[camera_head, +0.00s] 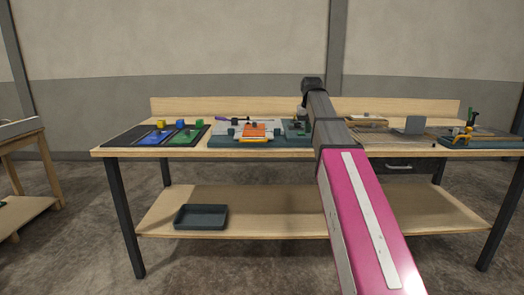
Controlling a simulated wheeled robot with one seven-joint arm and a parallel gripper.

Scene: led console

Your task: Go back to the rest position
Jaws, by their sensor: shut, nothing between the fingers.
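My arm, with a magenta and white link and a dark grey forearm, reaches from the lower right up over the workbench (240,153). My gripper (301,116) shows only as a small part beside the forearm, above the green-grey console board (245,143). It is shut and empty; its fingertips are mostly hidden behind the arm. The board carries an orange block (255,130) on a pale plate and dark fittings. I cannot tell whether the gripper touches anything there.
To the left lie blue (154,138) and green (186,136) panels on dark mats. A dark tray (201,217) is on the lower shelf. Floor in front is clear.

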